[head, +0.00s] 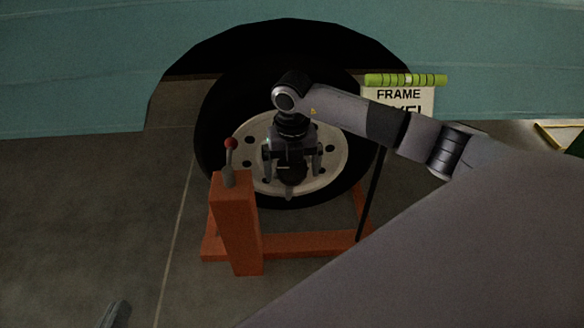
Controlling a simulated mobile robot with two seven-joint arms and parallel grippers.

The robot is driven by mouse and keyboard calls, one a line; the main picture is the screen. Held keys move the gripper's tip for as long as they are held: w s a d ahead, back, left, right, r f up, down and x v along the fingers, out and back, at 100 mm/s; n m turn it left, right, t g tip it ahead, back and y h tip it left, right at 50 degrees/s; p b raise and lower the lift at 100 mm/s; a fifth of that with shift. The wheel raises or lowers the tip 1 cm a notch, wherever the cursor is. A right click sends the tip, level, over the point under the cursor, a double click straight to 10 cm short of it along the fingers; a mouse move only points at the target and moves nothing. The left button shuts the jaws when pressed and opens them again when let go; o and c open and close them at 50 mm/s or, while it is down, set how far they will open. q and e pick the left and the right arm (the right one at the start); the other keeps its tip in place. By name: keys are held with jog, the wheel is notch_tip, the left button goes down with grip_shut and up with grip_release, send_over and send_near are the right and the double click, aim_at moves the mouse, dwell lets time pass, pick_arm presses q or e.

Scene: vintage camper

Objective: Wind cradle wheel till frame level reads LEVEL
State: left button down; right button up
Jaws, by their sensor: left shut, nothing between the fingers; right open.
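A black tyre (213,150) with a pale, holed hub disc (332,150) stands in an orange cradle (300,243) under the teal camper body. My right gripper (291,178) is open, pointing down in front of the hub. A dark central part shows between its fingers; I cannot tell whether they touch it. The frame level is a yellow-green tube (385,80) above a white sign (398,96) reading "FRAME", its lower word partly covered by my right arm. The tube's reading is too small to tell. My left gripper (114,313) shows only as a shut tip at the bottom left edge.
An orange post (237,225) at the cradle's front left carries a grey lever with a red knob (231,143), close to my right gripper. A thin dark rod (373,195) stands right of the tyre. My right arm covers the lower right. Floor at left is clear.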

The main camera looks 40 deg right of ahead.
jog(key=c, duration=1)
jog(key=shift+r+p, duration=0.2)
jog(key=shift+p, duration=0.15)
jog(key=shift+m+p, duration=0.4)
jog(key=shift+p, duration=0.05)
jog(key=shift+y, duration=0.3)
pick_arm(q)
jog(key=shift+d+n+g+p, duration=0.2)
jog(key=shift+n+g+p, duration=0.1)
jog(key=shift+g+p, duration=0.1)
pick_arm(e)
jog(key=shift+f+m, duration=0.1)
jog(key=shift+m, duration=0.3)
pick_arm(q)
jog(key=shift+f, duration=0.1)
pick_arm(e)
jog(key=o, duration=1)
